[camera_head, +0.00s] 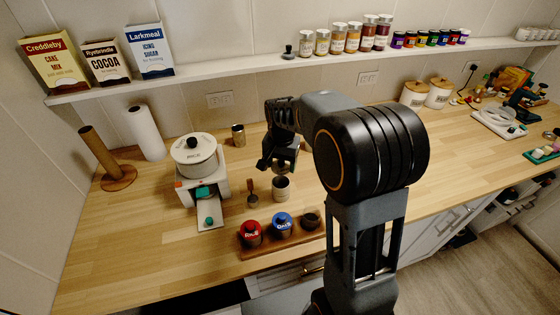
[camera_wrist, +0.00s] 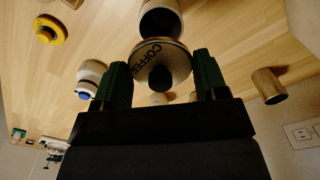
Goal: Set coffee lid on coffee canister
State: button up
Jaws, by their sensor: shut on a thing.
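My gripper (camera_head: 281,167) is over the middle of the counter. In the wrist view its green-padded fingers (camera_wrist: 162,82) are shut on the coffee lid (camera_wrist: 168,58), a round pale lid lettered COFFEE with a dark knob. In the head view the gripper mostly hides the lid. The coffee canister (camera_head: 281,190) stands upright and open on the counter, just below and in front of the gripper. An open cylinder, apparently this canister, also shows in the wrist view (camera_wrist: 159,20), partly covered by the lid. I cannot tell whether lid and canister touch.
A wooden tray (camera_head: 243,254) holds red (camera_head: 251,234) and blue (camera_head: 282,226) lidded jars and a dark one (camera_head: 311,218). A white machine (camera_head: 188,187) stands farther left. A metal cup (camera_head: 238,138) stands behind.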

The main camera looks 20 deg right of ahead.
jog(key=shift+f+b, duration=1.8)
jog(key=shift+f, duration=0.9)
jog(key=shift+f, duration=0.55)
dwell(0.3)
jog(key=o, duration=1)
jog(key=shift+o, duration=0.3)
jog(key=shift+r, duration=0.15)
jog(key=shift+r+p, duration=2.5)
jog(key=shift+r, duration=0.95)
